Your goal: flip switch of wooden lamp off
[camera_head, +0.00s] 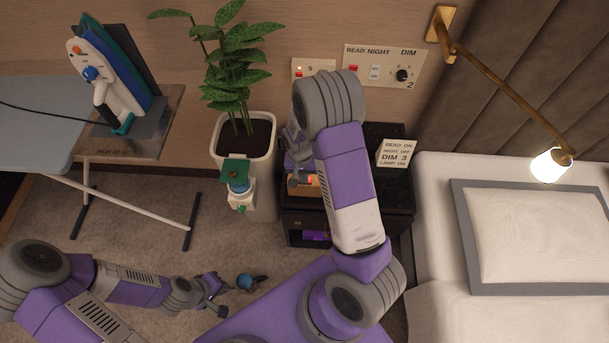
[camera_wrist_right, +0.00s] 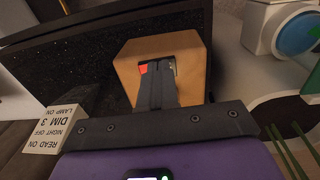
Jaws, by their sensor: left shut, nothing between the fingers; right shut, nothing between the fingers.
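The wooden lamp appears as a light wooden block (camera_wrist_right: 193,50) with a red switch part (camera_wrist_right: 143,68) in the right wrist view. It sits on the black nightstand (camera_head: 398,200), and its wooden edge (camera_head: 305,192) shows in the head view, mostly hidden by my right arm. My right gripper (camera_wrist_right: 161,64) is shut and empty, with its fingertips at the switch face beside the red part. I cannot tell whether they touch it. My left gripper (camera_head: 222,306) is shut and empty, low over the carpet at the lower left, far from the lamp.
A white sign block (camera_head: 397,153) stands on the nightstand, also in the right wrist view (camera_wrist_right: 55,130). A lit wall lamp (camera_head: 551,165) hangs over the bed (camera_head: 440,200).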

